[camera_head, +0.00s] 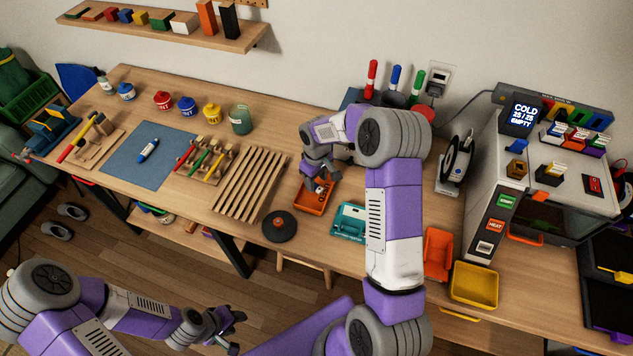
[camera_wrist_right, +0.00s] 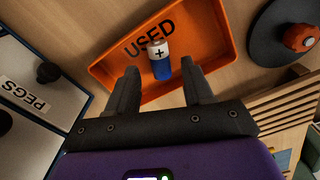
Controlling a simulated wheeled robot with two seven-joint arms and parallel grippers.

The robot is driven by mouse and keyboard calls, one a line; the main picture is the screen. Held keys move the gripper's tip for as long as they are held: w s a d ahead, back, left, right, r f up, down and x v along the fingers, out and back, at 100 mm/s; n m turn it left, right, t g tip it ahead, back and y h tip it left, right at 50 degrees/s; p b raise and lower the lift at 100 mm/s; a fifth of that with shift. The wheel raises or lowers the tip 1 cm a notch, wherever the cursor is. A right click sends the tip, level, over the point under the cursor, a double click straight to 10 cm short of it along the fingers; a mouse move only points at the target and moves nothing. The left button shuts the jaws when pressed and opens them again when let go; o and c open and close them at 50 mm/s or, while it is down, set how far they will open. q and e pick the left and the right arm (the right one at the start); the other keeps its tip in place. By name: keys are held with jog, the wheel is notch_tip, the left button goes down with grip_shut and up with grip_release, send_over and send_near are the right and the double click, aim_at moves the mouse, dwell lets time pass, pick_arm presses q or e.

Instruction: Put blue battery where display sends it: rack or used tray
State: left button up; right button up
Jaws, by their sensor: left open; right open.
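The blue battery (camera_wrist_right: 160,62), with a white end marked plus, is inside the orange tray lettered USED (camera_wrist_right: 112,75) in the right wrist view. The tray also shows in the head view (camera_head: 309,206). My right gripper (camera_wrist_right: 160,88) is open, its fingers on either side of the battery's near end with gaps; it reaches down at the tray in the head view (camera_head: 318,182). My left gripper (camera_head: 232,330) is open and empty, low in front of the table. The display (camera_head: 525,114) reads COLD, 25/25, EMPTY. I cannot tell which holder is the battery rack.
A dark disc with an orange knob (camera_head: 280,226) and a teal tray (camera_head: 349,222) flank the USED tray. A slatted wooden rack (camera_head: 250,184) lies to the left. Orange (camera_head: 437,254) and yellow (camera_head: 474,286) bins stand right of my arm, near the printer.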

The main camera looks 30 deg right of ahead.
aim_at(316, 186)
notch_tip(316, 186, up, 10)
jog(key=shift+p, duration=0.4)
jog(key=shift+r, duration=0.1)
